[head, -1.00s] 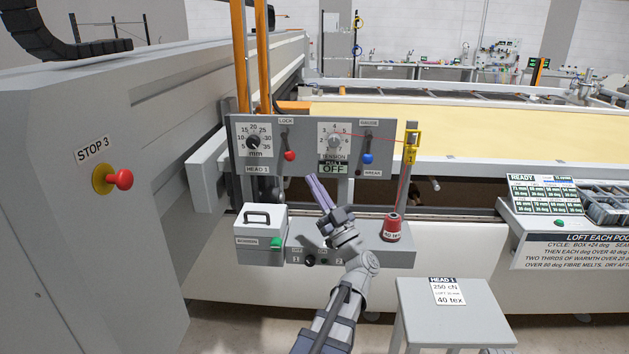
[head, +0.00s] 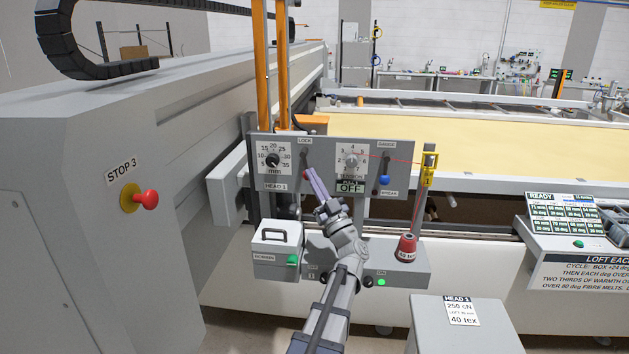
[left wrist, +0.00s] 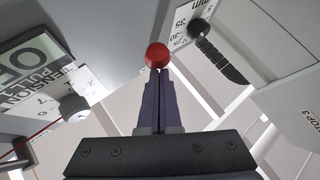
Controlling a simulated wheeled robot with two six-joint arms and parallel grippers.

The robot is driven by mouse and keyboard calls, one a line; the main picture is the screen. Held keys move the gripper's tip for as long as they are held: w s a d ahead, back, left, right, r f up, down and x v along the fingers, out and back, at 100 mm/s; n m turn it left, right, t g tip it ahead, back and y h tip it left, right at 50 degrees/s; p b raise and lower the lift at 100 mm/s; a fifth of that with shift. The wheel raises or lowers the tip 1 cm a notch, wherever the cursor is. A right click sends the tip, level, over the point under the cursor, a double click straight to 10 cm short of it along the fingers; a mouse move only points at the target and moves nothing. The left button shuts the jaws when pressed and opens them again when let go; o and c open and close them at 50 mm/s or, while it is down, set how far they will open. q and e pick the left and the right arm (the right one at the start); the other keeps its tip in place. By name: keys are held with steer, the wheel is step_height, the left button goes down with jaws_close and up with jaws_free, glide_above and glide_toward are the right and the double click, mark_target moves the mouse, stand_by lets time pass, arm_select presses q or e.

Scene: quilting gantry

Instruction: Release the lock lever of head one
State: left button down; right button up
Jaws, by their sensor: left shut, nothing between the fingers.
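The LOCK lever (head: 304,157) of head one is on the grey panel (head: 330,143), below the LOCK label, and hangs downward. Its red knob (left wrist: 157,55) shows clearly in the left wrist view, just beyond my fingertips. In the head view the fingers mostly cover the knob. My left gripper (head: 309,174) is shut, with its tips at the knob; it also shows in the left wrist view (left wrist: 157,75). The fingers are together and hold nothing. Whether they touch the knob I cannot tell. My right gripper is out of view.
The mm dial (head: 272,160) is left of the lever; the tension dial (head: 351,161) and blue-knobbed GAUGE lever (head: 385,179) are right. Below are the bobbin box (head: 277,262) and red thread cone (head: 406,248). A red STOP 3 button (head: 147,200) is at left, a grey stand (head: 465,325) in front.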

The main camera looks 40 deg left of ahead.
arm_select(q)
steer(key=shift+s+a+f+m+t+b, duration=0.1)
steer(key=shift+a+m+t+b, duration=0.35)
steer(key=shift+m+t, duration=0.15)
steer(key=shift+s+a+f+m+t+b, duration=0.1)
steer(key=shift+a+m+t+b, duration=0.25)
steer(key=shift+m+t+b, duration=0.2)
steer(key=shift+s, duration=0.15)
